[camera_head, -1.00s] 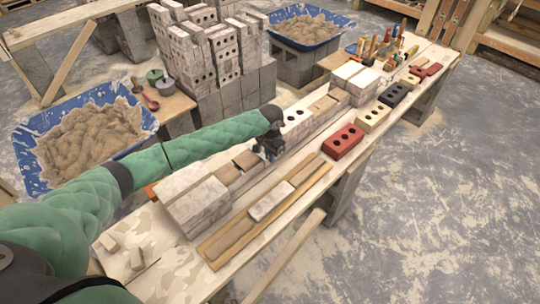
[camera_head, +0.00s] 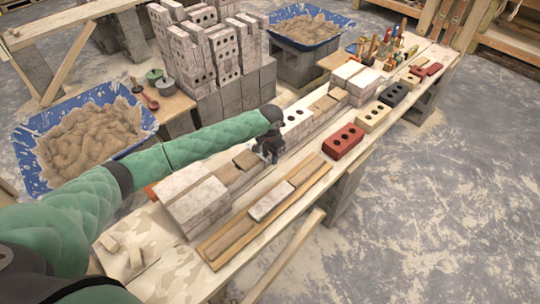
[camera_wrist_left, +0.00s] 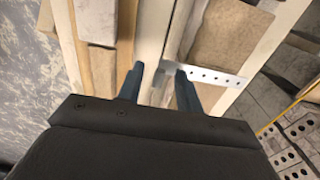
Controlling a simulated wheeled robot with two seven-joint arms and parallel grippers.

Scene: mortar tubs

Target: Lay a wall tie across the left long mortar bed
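My left gripper (camera_head: 268,150) is low over the bench, beside the row of blocks and tan mortar. In the left wrist view my left gripper (camera_wrist_left: 159,72) has its two dark blue fingers spread apart. A pale metal strip with a row of holes, the wall tie (camera_wrist_left: 215,76), lies from between the fingertips out to the right, over the edge of a tan mortar bed (camera_wrist_left: 225,35). Its near end is close to the right finger; I cannot tell if they touch. In the head view the mortar bed (camera_head: 228,173) runs between pale blocks; the tie is hidden there.
Pale blocks (camera_head: 197,200) stand at the near end of the row. A wooden board with mortar strips (camera_head: 232,238) lies in front. A red brick (camera_head: 343,141) sits to the right. A blue mortar tub (camera_head: 85,135) stands behind at left; tools (camera_head: 385,45) crowd the far end.

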